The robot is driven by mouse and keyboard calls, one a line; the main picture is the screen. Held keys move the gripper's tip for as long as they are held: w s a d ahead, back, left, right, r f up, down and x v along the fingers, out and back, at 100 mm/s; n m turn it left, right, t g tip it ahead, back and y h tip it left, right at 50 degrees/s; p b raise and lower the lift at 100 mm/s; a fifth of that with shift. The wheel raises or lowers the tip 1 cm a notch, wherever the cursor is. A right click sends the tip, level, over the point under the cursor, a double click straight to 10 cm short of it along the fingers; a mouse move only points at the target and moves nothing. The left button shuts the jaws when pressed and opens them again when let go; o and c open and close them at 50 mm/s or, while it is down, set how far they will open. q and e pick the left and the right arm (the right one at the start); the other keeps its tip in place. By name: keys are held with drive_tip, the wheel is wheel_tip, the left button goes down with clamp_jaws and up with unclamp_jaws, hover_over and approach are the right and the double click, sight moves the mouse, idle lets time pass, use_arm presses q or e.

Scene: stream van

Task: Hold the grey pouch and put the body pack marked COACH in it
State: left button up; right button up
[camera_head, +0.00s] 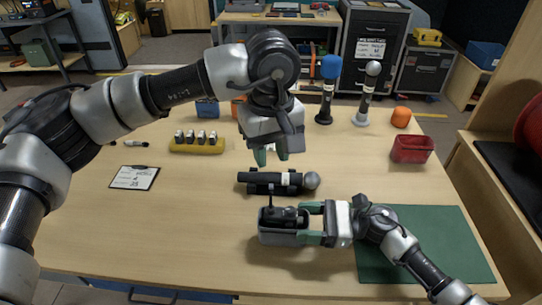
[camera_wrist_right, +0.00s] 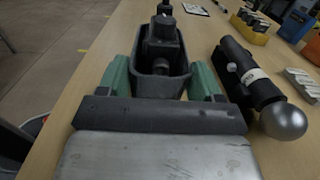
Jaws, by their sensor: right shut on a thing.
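My right gripper (camera_head: 318,223) is shut on the grey pouch (camera_head: 283,238), near the front middle of the table. The pouch also shows between the green fingertips in the right wrist view (camera_wrist_right: 160,85). A black body pack (camera_head: 291,215) with a thin antenna sits in the pouch's open top. In the right wrist view the pack (camera_wrist_right: 160,42) stands up out of the opening. No marking on it is legible, so I cannot tell if it reads COACH. My left gripper (camera_head: 272,156) is above and behind the pouch, fingers apart, with nothing seen held.
A handheld microphone (camera_head: 311,180) lies in a black cradle just behind the pouch. A yellow rack (camera_head: 197,148) holds several small packs. A clipboard (camera_head: 135,177) lies at left, a red bin (camera_head: 412,150) at right, a green mat (camera_head: 415,250) under my right arm. The front left table is clear.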

drive_tip(key=o, duration=1)
